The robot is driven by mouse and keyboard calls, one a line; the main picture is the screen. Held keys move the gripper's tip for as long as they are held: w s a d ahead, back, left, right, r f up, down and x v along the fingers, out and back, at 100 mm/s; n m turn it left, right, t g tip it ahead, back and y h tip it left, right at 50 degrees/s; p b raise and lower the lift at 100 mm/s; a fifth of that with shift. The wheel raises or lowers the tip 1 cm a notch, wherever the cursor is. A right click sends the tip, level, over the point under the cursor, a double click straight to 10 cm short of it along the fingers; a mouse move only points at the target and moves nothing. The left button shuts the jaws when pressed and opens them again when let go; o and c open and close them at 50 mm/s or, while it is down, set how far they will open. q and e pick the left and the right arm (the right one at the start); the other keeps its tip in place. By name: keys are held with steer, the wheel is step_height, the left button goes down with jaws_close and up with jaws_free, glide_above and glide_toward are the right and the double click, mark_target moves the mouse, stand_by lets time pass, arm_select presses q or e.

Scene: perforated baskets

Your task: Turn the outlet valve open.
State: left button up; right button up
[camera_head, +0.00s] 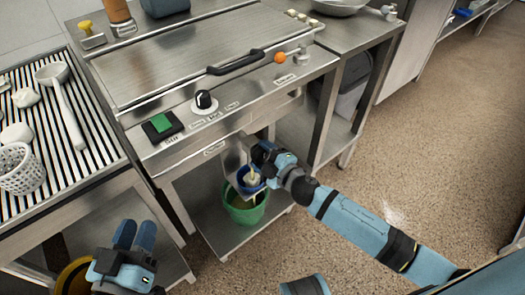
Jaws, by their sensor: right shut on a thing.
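My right gripper (256,146) reaches in from the right to the front of the steel fryer (168,62), below its control panel. It is shut on the outlet valve, which the gripper and wrist mostly hide; I cannot tell the angle of its handle. A green bucket (245,209) stands on the lower shelf below the outlet, with something blue and pale showing above its rim. My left gripper (135,231) is at the bottom left, empty, its two blue fingers a little apart, away from the valve.
The fryer front carries a green switch (161,123), a black knob (204,100) and an orange ball knob (280,57). A black handle (236,64) sits on its lid. At left, a striped rack (92,150) holds a ladle (66,105) and a white perforated basket (20,168). The floor at right is clear.

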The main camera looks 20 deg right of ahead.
arm_select(q)
steer(key=shift+a+f+g+y, duration=0.15)
steer(key=shift+f+g+y, duration=0.15)
steer(key=shift+f, duration=0.2)
arm_select(e)
steer(key=shift+n, duration=0.5)
steer(key=o, duration=0.9)
steer(key=shift+s+d, duration=0.1)
steer(key=shift+s, duration=0.25)
arm_select(q)
steer(key=shift+s+a+f+g+y+p, duration=0.1)
steer(key=shift+a+f+g+y+p, duration=0.15)
steer(key=shift+f+p, duration=0.3)
steer(key=shift+s+a+f+g+y+p, duration=0.15)
steer(key=shift+a+f+g+p, duration=0.15)
steer(key=shift+f, duration=0.4)
arm_select(e)
steer(key=v, duration=1.3)
steer(key=shift+r, duration=0.15)
